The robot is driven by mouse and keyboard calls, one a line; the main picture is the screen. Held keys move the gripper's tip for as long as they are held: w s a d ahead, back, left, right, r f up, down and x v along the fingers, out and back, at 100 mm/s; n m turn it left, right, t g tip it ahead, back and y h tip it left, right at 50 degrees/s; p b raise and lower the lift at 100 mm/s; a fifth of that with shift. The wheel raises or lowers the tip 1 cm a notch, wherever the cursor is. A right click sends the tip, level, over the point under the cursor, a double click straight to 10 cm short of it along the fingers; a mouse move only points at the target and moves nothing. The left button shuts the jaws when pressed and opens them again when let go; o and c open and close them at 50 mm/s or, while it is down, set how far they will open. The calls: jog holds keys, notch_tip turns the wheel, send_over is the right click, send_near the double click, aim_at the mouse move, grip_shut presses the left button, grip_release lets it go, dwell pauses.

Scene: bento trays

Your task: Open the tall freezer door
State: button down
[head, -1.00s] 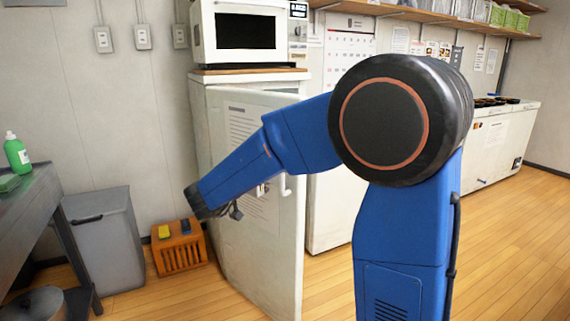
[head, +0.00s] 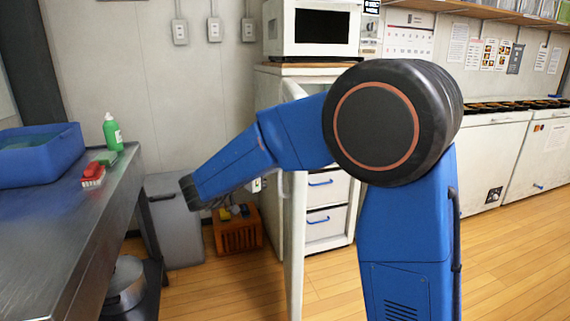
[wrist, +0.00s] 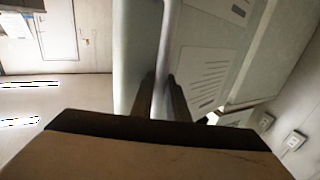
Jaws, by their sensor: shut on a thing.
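The tall freezer (head: 265,110) stands against the back wall in the head view, below a microwave. Its white door (head: 295,255) stands open, seen nearly edge-on behind my arm. Inside, white drawers (head: 327,191) with blue handles show to the right of the door. In the wrist view, my gripper (wrist: 161,85) is shut on the white door handle (wrist: 166,45), which runs between the two fingers. The door face (wrist: 205,65) with paper notices lies beside the fingers. In the head view, my blue forearm hides most of the gripper and the handle.
A steel counter (head: 75,225) with a blue basin (head: 40,155) stands at left. A grey bin (head: 174,222) and an orange-brown crate (head: 238,232) stand by the wall. The wooden floor at right is clear.

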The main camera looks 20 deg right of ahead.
jog(key=shift+w+a, duration=0.2)
jog(key=shift+w, duration=0.15)
jog(key=c, duration=1.7)
grip_release()
jog(key=shift+w+d+f, duration=0.15)
jog(key=shift+d, duration=0.05)
jog(key=shift+f, duration=0.15)
jog(key=shift+s, duration=0.2)
jog(key=shift+s+a, duration=0.1)
jog(key=shift+a, duration=0.15)
jog(key=v, duration=1.7)
